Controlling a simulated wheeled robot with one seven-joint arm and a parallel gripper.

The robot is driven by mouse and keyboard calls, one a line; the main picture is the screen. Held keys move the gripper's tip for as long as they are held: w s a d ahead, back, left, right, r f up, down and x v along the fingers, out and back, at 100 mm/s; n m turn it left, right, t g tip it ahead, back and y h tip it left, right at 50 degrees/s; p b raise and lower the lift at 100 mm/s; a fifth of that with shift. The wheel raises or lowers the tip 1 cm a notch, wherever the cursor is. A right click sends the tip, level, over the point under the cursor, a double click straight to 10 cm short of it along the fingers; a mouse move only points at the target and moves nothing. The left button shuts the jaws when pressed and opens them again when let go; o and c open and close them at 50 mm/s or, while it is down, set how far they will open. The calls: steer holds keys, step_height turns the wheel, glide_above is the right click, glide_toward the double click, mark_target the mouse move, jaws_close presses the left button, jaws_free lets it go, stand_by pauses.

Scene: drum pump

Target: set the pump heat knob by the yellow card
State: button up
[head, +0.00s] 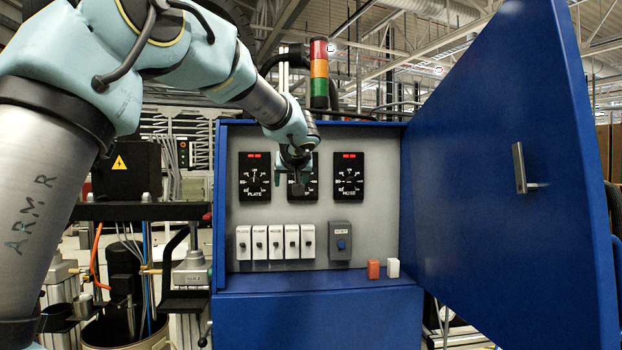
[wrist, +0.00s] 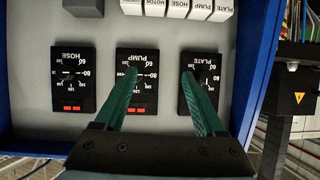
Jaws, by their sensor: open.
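The grey panel inside the blue cabinet carries three black dials: plate (head: 255,176), pump and hose (head: 349,176). In the head view my gripper (head: 297,183) covers much of the middle, pump dial (head: 311,166). In the wrist view the picture is upside down, with the hose dial (wrist: 73,80) at left, the pump dial (wrist: 145,92) in the middle and the plate dial (wrist: 207,92) at right. My gripper (wrist: 160,76) is open and empty; one finger overlaps the pump dial, the other the plate dial's edge. Contact with the pump knob cannot be told. A yellow card is not visible.
Below the dials are a row of white switches (head: 275,242) and a grey switch box (head: 340,241). The blue door (head: 500,140) stands open at right; a black box (head: 125,172) is left.

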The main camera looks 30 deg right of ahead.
steer(key=d+r, duration=0.3)
steer(key=d, duration=0.1)
steer(key=w+d+f+p, duration=0.2)
steer(key=w, duration=0.2)
steer(key=w+d+f+h+p, duration=0.1)
steer(key=w+d+p, duration=0.1)
steer(key=w+p, duration=0.1)
steer(key=shift+w+d+f+t+p, duration=0.3)
steer(key=shift+w+f+t, duration=0.1)
steer(key=shift+w, duration=0.35)
steer(key=shift+c, duration=0.4)
jaws_close()
